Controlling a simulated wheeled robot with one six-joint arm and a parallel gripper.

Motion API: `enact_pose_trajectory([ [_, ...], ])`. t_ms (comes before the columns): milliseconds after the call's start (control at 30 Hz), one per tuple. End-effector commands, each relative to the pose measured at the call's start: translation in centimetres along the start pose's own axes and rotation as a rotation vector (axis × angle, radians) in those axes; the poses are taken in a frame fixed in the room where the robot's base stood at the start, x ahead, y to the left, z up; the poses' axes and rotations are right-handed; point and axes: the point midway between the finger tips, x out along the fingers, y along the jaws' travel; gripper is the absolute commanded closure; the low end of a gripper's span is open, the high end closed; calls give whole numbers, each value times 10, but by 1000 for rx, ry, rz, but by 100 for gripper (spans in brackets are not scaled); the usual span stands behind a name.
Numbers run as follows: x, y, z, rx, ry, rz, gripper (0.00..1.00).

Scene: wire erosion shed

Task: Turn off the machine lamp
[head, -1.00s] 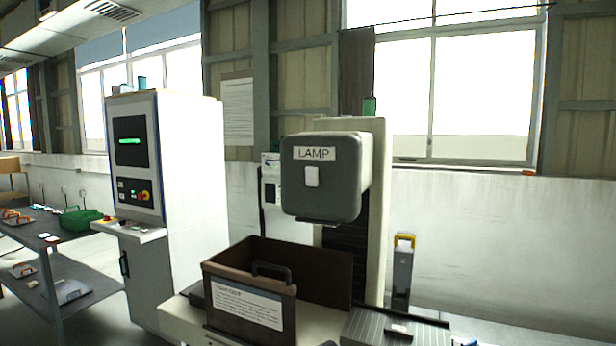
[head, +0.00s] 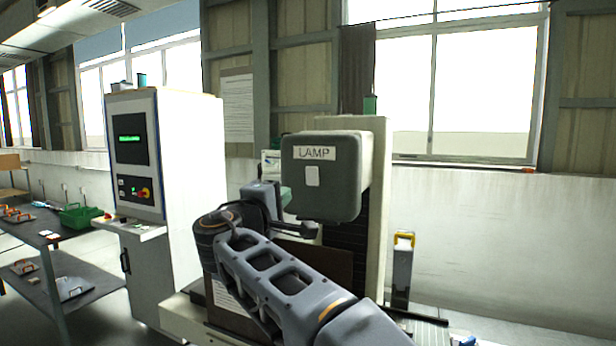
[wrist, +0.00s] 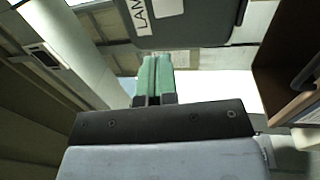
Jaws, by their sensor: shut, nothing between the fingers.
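The machine head is a dark grey rounded box (head: 350,190) with a LAMP label (head: 314,153) on its front. Below the label is a small pale rocker switch (head: 312,176). The wrist view shows the LAMP label (wrist: 138,16) turned sideways and the pale switch (wrist: 168,8) at the top edge. My gripper, with green fingers (wrist: 153,80), is shut and empty, its fingertips just below the label in the wrist picture.
A white control cabinet (head: 195,180) with a red knob stands left. A shelf bench (head: 85,255) is farther left.

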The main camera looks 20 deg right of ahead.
Motion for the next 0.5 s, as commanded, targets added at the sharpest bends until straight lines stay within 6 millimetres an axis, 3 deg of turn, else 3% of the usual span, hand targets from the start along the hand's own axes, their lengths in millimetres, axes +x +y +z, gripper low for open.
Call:
enact_pose_trajectory([
  [300, 2, 0, 0, 0, 0, -2, 100],
  [500, 24, 2, 1, -2, -3, -2, 100],
])
